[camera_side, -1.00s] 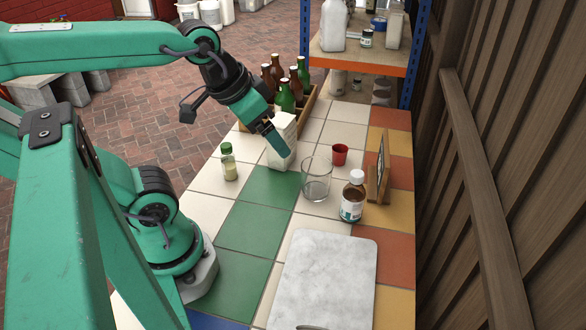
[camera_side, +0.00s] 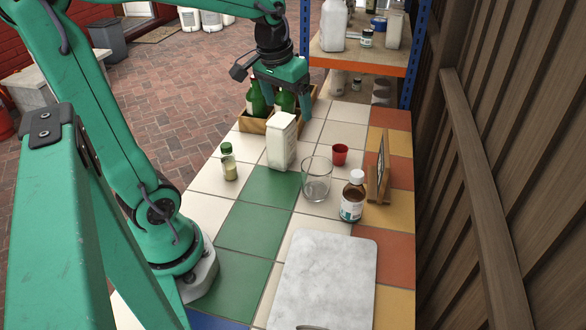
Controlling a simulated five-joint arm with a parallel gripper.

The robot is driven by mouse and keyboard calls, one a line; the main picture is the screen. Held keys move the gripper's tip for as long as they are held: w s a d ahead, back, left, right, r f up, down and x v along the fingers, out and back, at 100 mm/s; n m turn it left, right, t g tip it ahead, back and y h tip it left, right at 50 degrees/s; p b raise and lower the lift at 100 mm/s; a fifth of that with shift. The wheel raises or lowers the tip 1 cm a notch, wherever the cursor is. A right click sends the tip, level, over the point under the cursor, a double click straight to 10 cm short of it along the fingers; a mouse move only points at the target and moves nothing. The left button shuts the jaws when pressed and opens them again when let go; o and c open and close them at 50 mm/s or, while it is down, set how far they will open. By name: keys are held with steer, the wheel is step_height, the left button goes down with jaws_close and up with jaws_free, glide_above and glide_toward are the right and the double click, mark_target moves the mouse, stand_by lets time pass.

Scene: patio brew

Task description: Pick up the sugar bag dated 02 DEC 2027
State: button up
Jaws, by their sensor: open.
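A white upright pack (camera_side: 282,142) stands on the tiled table, in front of the wooden bottle crate. It looks like a sugar bag, but its print is too small to read, so I cannot tell its date. My gripper (camera_side: 278,97) is open, pointing down above the crate, higher than the pack and behind it. Green bottles show between and below its fingers. Nothing is seen held in it.
The wooden crate (camera_side: 247,124) holds several bottles. A green-capped jar (camera_side: 229,165), glass beaker (camera_side: 317,182), red cup (camera_side: 340,154), brown bottle (camera_side: 352,197) and framed stand (camera_side: 379,172) are nearby. A marble board (camera_side: 325,282) lies in front. Green tiles are clear.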

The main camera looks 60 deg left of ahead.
mark_target(281, 118)
steer(key=w+a+f+n+g, duration=0.1)
steer(key=a+f, duration=0.1)
steer(key=a, duration=0.2)
steer(key=w+a+f+n, duration=0.1)
steer(key=w+a+f, duration=0.1)
steer(key=a, duration=0.2)
steer(key=w+a+f+n+g, duration=0.1)
steer(key=w+a+f, duration=0.1)
steer(key=a+f, duration=0.1)
steer(key=shift+a+f+g+h, duration=0.1)
steer(key=shift+a+g+h, duration=0.2)
steer(key=shift+a, duration=0.3)
steer(key=shift+f, duration=1.3)
steer(key=shift+f, duration=0.1)
steer(key=shift+f, duration=2.5)
steer(key=shift+c, duration=0.3)
steer(key=c, duration=1.8)
steer(key=shift+w+a+r, duration=0.1)
steer(key=shift+r, duration=0.05)
jaws_close()
